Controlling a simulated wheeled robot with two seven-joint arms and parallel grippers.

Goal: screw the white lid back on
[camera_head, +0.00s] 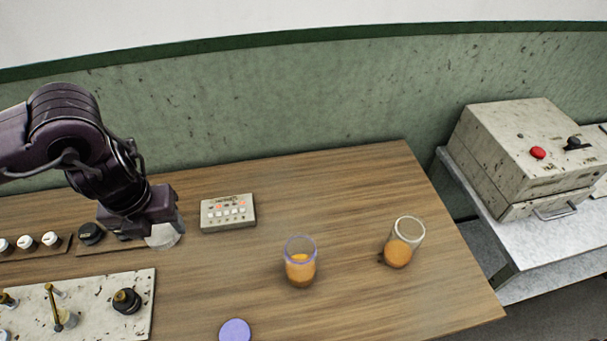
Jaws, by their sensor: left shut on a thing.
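A clear jar with a white rim (409,231) and orange contents stands open on the right part of the wooden table. Another open clear jar with a purple rim (300,249), also holding orange contents, stands left of it. A purple lid (235,331) lies at the front edge of the view. My left gripper (166,229) is at the left, pointing down, shut on a whitish round thing that looks like the white lid (162,239). The fingers partly hide it, and I cannot tell whether it touches the table. My right gripper is out of view.
A small grey button box (228,212) sits just right of my left gripper. A panel with knobs and a lever (93,318) lies at the front left. A large machine box (520,155) stands on a side table at right. The table between button box and white-rimmed jar is clear behind the purple-rimmed jar.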

